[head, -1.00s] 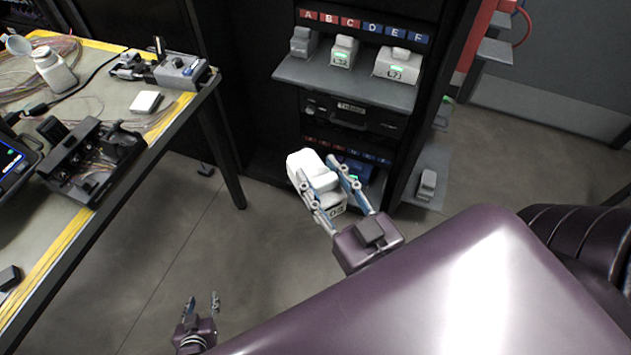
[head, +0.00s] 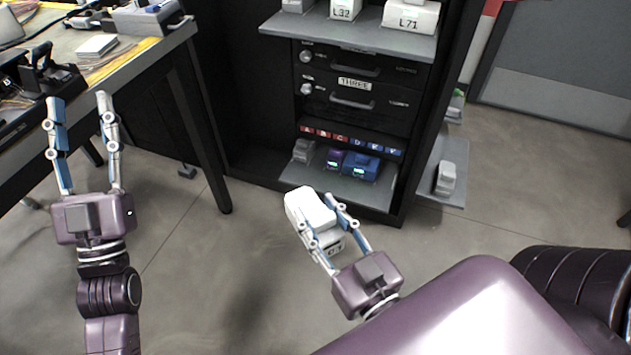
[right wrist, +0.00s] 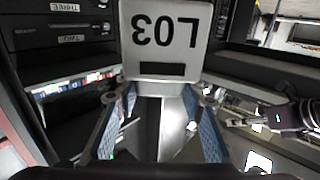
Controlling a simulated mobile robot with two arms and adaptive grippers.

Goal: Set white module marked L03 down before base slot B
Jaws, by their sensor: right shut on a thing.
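The white module marked L03 (head: 308,206) is held in front of the cabinet, left of and nearer than the lower shelf (head: 350,186). Its L03 marking shows upside down in the right wrist view (right wrist: 167,30). My right gripper (head: 320,212) is shut on it; its fingers also show in the right wrist view (right wrist: 158,98). Base slot B has a small red label (head: 320,133) above the lower shelf, between A and C. The module is apart from the shelf. My left gripper (head: 80,98) is open and empty at the left, near the table.
On the lower shelf stand a grey module (head: 303,150) at the left, a dark purple one (head: 333,158) and a blue one (head: 360,166). The upper shelf (head: 350,32) holds white modules. A cluttered table (head: 150,40) stands at the left. The shelf's front strip is bare.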

